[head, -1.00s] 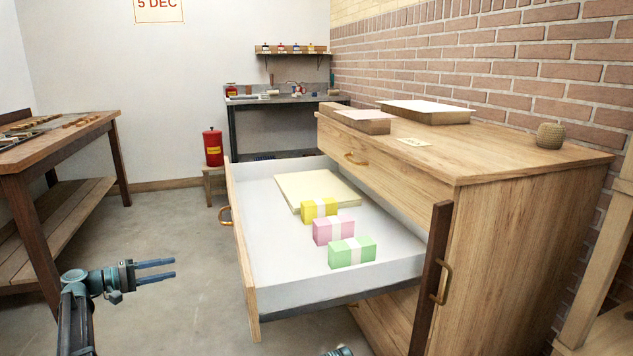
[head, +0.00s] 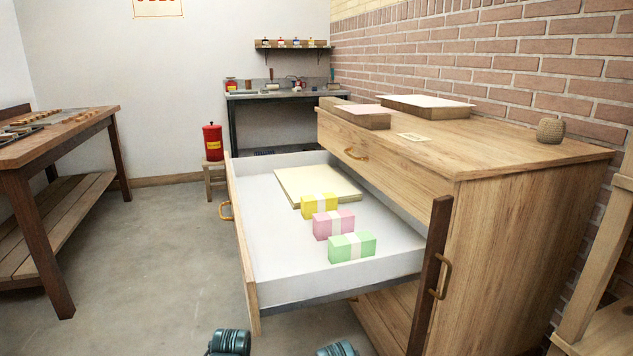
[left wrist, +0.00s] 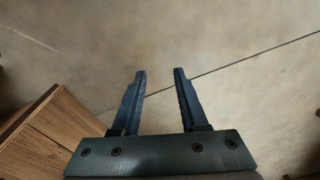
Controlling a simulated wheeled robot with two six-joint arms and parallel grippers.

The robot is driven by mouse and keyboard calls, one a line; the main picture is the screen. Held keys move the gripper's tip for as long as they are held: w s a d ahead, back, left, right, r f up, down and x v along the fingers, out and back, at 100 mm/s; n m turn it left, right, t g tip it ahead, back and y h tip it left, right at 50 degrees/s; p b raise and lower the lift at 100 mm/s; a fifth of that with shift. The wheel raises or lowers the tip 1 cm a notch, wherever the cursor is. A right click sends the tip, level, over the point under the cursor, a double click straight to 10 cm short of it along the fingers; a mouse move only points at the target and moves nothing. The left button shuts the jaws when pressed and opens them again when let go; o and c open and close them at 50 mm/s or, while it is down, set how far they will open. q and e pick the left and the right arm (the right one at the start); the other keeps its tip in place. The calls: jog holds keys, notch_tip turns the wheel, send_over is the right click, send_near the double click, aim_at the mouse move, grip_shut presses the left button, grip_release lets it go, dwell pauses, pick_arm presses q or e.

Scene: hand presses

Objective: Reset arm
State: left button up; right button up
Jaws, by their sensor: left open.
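In the left wrist view my left gripper (left wrist: 160,85) is open, with its two fingers apart and nothing between them. It points at the bare concrete floor. In the head view only two dark parts of my arms show at the bottom edge, in front of the open drawer (head: 335,286), and no fingers are visible there. My right gripper does not show in either view.
The pulled-out drawer holds a cream paper stack (head: 330,182) and yellow (head: 310,208), pink (head: 323,227) and green (head: 342,249) banded blocks. A wooden cabinet (head: 530,220) stands right, a workbench (head: 70,135) left. The floor (head: 150,240) between is clear.

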pick_arm(q)
jog(key=s+d+r+m+g+y+p, duration=0.1)
jog(key=s+d+r+m+p, duration=0.35)
jog(key=d+r+p, duration=0.85)
notch_tip(320, 180, up, 37)
jog(key=a+p, duration=0.2)
jog(key=p, duration=3.3)
jog(key=shift+s+a+r+n+p, duration=0.25)
jog(key=shift+s+n+p, duration=0.1)
jog(key=shift+n, duration=0.1)
pick_arm(e)
notch_tip(320, 180, up, 50)
jog(key=shift+r, duration=0.15)
jog(key=shift+s, duration=0.1)
